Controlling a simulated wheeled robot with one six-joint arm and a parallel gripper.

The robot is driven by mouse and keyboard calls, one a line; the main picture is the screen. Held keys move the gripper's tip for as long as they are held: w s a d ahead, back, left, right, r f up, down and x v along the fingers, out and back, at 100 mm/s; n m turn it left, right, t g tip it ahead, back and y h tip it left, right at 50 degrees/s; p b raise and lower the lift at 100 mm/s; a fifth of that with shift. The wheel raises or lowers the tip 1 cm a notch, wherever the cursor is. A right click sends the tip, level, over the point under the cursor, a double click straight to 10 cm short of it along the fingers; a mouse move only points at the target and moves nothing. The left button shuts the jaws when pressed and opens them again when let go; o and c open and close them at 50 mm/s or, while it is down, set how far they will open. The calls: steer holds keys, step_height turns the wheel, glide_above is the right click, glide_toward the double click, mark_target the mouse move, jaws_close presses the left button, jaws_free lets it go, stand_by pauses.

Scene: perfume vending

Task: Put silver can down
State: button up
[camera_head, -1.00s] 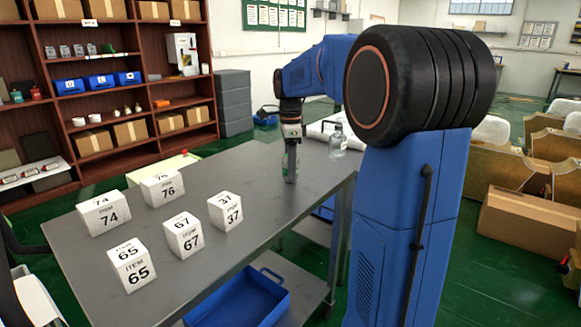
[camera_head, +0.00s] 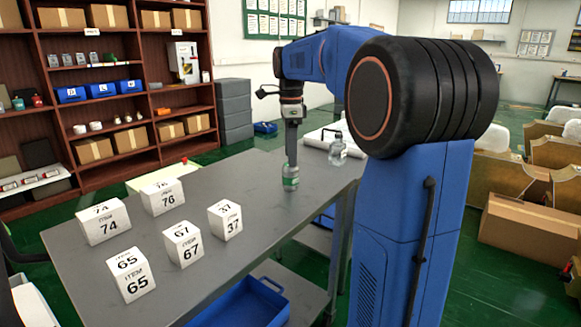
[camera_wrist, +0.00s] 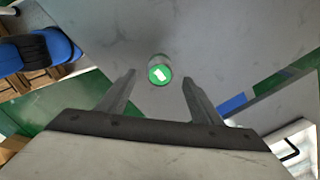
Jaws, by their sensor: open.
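The can (camera_head: 290,178) stands upright on the grey table (camera_head: 262,205), near its right side. It looks silver with a green band. In the wrist view the can (camera_wrist: 159,72) shows from above with a green top and a white mark, beyond the fingertips. My gripper (camera_head: 291,158) is just above the can in the head view. In the wrist view my gripper (camera_wrist: 158,78) has its two fingers spread wide, with nothing between them.
Several white numbered blocks, such as block 37 (camera_head: 226,222) and block 67 (camera_head: 184,246), stand on the table to the left. A clear bottle (camera_head: 338,150) stands at the back right. A blue bin (camera_head: 240,305) is on the lower shelf. The table between blocks and can is clear.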

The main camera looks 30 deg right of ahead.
steer(key=shift+r, duration=2.05)
steer(key=s+a+f+n+t, duration=0.1)
steer(key=s+a+f+n, duration=0.4)
steer(key=s, duration=0.5)
steer(key=s+a+f+n+t, duration=0.2)
steer(key=s+a+f+n, duration=0.3)
steer(key=s+f+n, duration=0.4)
steer(key=s+a+f+n+t, duration=0.1)
steer(key=s+a+f+n, duration=0.4)
steer(key=s+f+n, duration=0.2)
steer(key=s+n, duration=0.2)
steer(key=s, duration=0.2)
steer(key=shift+s+a+t, duration=0.2)
steer(key=shift+a+t, duration=0.15)
steer(key=shift+t, duration=0.05)
